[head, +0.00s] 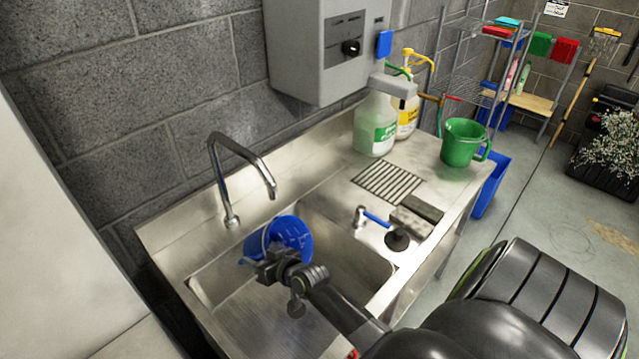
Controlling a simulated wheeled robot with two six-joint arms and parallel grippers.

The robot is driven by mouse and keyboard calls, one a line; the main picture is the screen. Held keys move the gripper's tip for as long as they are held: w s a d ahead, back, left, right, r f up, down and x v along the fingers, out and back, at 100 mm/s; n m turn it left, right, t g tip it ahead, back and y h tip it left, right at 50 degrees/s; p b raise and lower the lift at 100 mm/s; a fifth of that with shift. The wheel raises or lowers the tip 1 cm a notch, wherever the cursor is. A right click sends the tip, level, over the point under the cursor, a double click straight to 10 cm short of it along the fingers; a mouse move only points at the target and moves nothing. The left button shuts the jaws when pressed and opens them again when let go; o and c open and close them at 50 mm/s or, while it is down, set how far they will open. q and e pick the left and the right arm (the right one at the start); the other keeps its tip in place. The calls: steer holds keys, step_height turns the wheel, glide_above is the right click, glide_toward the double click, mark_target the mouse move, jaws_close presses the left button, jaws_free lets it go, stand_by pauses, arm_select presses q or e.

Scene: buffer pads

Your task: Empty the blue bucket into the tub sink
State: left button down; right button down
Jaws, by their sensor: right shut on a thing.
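The blue bucket (292,234) is in the head view, tilted over the left part of the tub sink (345,248). A thin handle shows at its left side. My right gripper (262,262) is at the bucket's lower front edge and is shut on the bucket. The fingertips are partly hidden, and I cannot see inside the bucket. The chrome faucet (240,165) arches behind the bucket. My left gripper is not in view.
A green pitcher (461,143), white jugs (375,127), a drain grate (388,181) and dark blocks (421,208) are on the counter right of the basin. A grey wall box (318,50) hangs above. Floor right of the sink is partly clear.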

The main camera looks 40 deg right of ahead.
steer(key=w+a+f+n+g+h+b, duration=0.1)
steer(key=w+a+f+g+h+b, duration=0.2)
steer(key=w+f+g, duration=0.5)
steer(key=shift+f+g+h, duration=0.3)
steer(key=shift+f+h, duration=0.2)
steer(key=shift+f, duration=0.75)
steer(key=shift+a, duration=0.1)
